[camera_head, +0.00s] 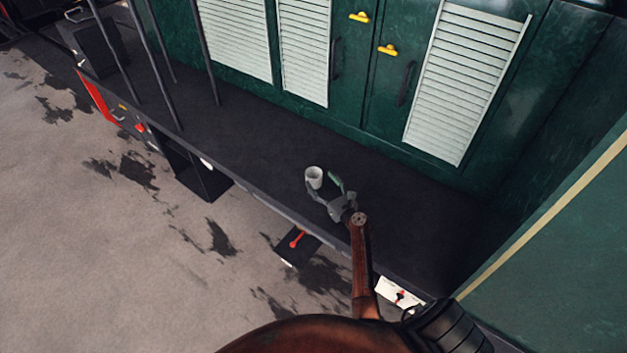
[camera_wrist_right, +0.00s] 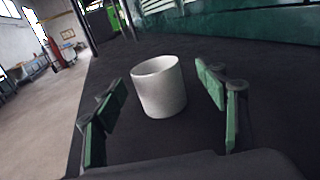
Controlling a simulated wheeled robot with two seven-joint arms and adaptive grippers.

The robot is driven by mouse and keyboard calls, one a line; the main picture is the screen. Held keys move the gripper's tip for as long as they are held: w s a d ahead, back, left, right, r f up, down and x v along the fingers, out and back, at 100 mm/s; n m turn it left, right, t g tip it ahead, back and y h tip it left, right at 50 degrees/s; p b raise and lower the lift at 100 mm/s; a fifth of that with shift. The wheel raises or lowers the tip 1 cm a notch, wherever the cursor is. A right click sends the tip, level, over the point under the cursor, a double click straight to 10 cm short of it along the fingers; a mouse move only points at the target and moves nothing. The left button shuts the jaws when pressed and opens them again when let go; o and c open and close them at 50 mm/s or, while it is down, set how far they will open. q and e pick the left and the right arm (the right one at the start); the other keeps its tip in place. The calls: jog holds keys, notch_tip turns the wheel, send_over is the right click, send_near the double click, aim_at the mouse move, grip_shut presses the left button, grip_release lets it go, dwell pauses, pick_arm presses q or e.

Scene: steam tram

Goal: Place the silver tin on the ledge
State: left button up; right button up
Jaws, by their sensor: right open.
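The silver tin (camera_head: 314,177) stands upright on the dark ledge (camera_head: 262,148) that runs along the green tram's side. My right gripper (camera_head: 323,187) is open at the tin, with its fingers on either side of it in the head view. In the right wrist view the tin (camera_wrist_right: 159,87) is between the two spread green-padded fingers of the right gripper (camera_wrist_right: 163,100), with gaps on both sides, and rests on the ledge (camera_wrist_right: 140,145). My left gripper is in neither view.
Green tram doors with white louvred panels (camera_head: 467,80) and yellow handles (camera_head: 387,50) rise behind the ledge. Thin dark posts (camera_head: 205,50) stand at its left part. A step (camera_head: 297,243) hangs below its front edge. The ledge around the tin is clear.

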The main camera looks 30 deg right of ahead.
aim_at(314, 173)
jog(key=w, duration=0.3)
jog(key=shift+w+a+r, duration=0.3)
jog(key=shift+w, duration=0.05)
jog(key=shift+w+f, duration=0.15)
jog(key=shift+w, duration=0.4)
jog(key=shift+c, duration=0.4)
jog(key=c, duration=1.3)
